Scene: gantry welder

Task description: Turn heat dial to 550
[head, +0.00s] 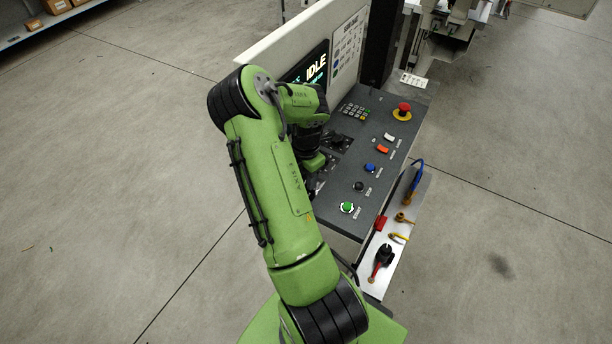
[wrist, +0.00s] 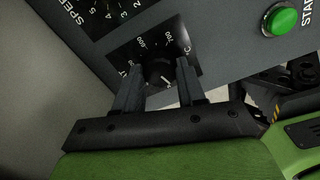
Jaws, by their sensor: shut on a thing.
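The heat dial (wrist: 160,72) is a black knob on a dark plate with white numbers, among them 700, on the grey panel. In the wrist view my gripper (wrist: 158,85) has its two fingers on either side of the dial and is shut on it. A short white pointer mark shows at the knob's lower right. Much of the scale near the fingers is hidden, so I cannot read the setting. In the head view my arm covers the dial and my gripper. The display (head: 314,70) on the upright panel reads IDLE.
The speed dial's scale (wrist: 112,12) lies beside the heat plate. A green start button (head: 347,207), a blue button (head: 370,168), orange and white switches and a red emergency stop (head: 404,108) stand on the console (head: 345,225). A side shelf (head: 398,262) holds valves.

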